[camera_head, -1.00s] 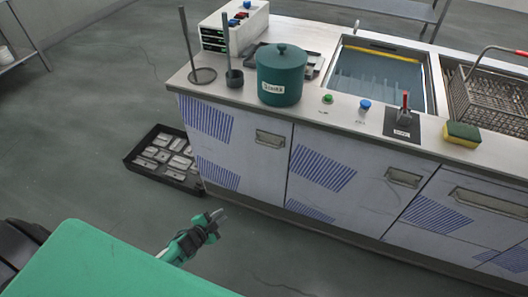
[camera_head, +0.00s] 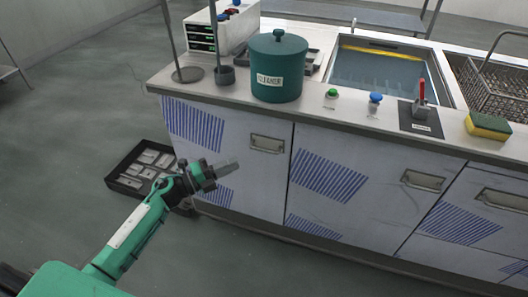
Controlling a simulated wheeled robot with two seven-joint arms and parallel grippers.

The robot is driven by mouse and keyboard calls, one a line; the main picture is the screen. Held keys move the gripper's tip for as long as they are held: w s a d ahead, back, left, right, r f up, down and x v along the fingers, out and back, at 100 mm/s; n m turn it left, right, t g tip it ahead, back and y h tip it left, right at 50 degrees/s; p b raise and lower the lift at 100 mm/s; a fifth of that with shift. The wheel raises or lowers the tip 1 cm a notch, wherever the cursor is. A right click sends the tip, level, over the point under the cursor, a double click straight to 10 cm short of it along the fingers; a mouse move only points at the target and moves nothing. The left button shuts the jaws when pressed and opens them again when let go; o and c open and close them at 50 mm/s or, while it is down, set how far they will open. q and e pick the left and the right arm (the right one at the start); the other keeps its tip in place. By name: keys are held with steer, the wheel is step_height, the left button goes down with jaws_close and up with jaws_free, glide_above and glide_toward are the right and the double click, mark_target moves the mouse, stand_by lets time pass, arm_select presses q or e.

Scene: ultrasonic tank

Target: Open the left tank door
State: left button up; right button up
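The left tank door (camera_head: 235,133) is the left cabinet front under the counter. It is light grey with blue striped patches and looks closed. Its recessed metal handle (camera_head: 267,144) sits near its upper right corner. My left gripper (camera_head: 232,166) is in front of this door, below and left of the handle and apart from it in the picture. Its fingers point right; their gap cannot be made out from this angle. My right gripper is out of view.
The middle door (camera_head: 350,180) also looks closed. A black tray (camera_head: 116,182) of metal parts lies on the floor, partly behind my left arm. On the counter stand a green cleaner pot (camera_head: 279,75), a blue knob (camera_head: 375,103) and a sponge (camera_head: 488,127).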

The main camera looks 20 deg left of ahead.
mark_target(265, 151)
arm_select(q)
steer(key=x, duration=1.1)
steer(key=shift+w+d, duration=0.25)
steer(key=shift+w, duration=0.1)
steer(key=shift+r, duration=0.1)
jaws_close()
